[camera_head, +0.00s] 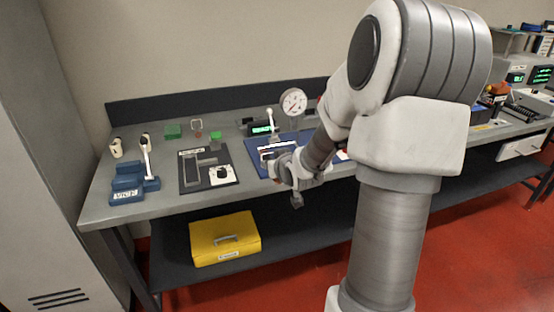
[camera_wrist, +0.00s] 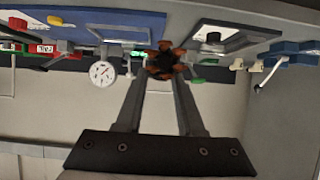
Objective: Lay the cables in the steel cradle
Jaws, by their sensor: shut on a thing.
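In the wrist view, which is upside down, my gripper (camera_wrist: 160,82) has its two fingers closing together on a dark bundle with orange-brown edges (camera_wrist: 165,62), probably the cables. The bundle is small and its ends are not clear. I cannot tell for sure which thing is the steel cradle; a grey metal frame (camera_head: 191,172) lies on the dark board left of my gripper.
A yellow case (camera_head: 225,238) sits on the shelf below. Bare bench shows in front of the dark board.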

